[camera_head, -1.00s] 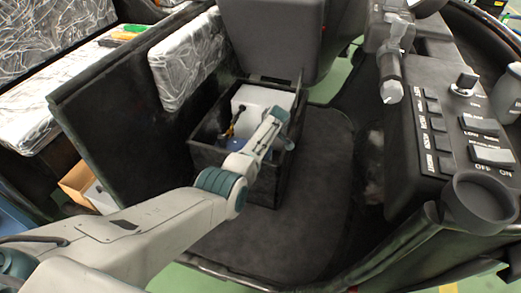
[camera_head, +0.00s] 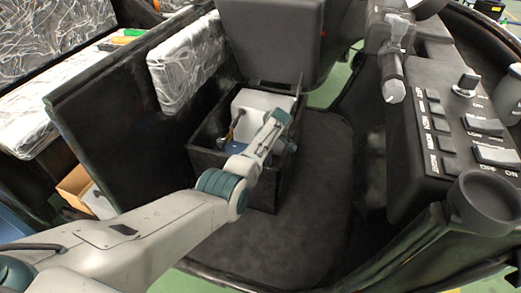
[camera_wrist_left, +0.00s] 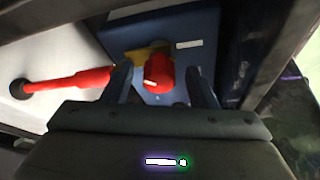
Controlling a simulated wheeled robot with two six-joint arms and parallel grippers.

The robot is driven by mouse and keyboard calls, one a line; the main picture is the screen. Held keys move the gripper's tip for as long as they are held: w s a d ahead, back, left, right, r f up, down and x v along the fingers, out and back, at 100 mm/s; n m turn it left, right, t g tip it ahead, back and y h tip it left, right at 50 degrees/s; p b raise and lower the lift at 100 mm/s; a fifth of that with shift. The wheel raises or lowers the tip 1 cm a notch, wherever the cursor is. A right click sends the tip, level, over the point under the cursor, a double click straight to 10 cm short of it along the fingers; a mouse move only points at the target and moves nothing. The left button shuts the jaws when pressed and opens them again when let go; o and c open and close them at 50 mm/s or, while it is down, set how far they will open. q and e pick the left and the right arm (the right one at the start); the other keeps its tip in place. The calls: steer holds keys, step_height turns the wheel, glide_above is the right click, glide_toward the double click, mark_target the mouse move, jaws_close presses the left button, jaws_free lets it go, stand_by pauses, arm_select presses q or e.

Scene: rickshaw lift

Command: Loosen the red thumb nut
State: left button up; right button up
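The red thumb nut (camera_wrist_left: 158,73) shows in the left wrist view, on a yellow piece (camera_wrist_left: 150,54) against a blue surface (camera_wrist_left: 188,28). My left gripper (camera_wrist_left: 160,78) is open, with one dark finger on each side of the nut and a gap visible on both sides. I cannot tell how deep the fingers reach along the nut. In the head view my left gripper (camera_head: 277,120) is over the open black box (camera_head: 209,157), and the nut is hidden there. My right gripper is not in view.
A white block (camera_head: 258,103) sits in the black box. The box's lid or seat panel (camera_head: 268,40) stands behind it. A control panel (camera_head: 450,120) is at the right. The floor right of the box is clear.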

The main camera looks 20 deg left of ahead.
arm_select(q)
steer(key=shift+r, duration=0.15)
steer(key=shift+d+r, duration=0.1)
steer(key=shift+r, duration=0.15)
steer(key=p+v, duration=0.2)
steer(key=v, duration=0.8)
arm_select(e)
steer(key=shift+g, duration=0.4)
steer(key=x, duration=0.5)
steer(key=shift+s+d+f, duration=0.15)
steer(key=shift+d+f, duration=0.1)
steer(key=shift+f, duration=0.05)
arm_select(q)
steer(key=shift+f, duration=0.1)
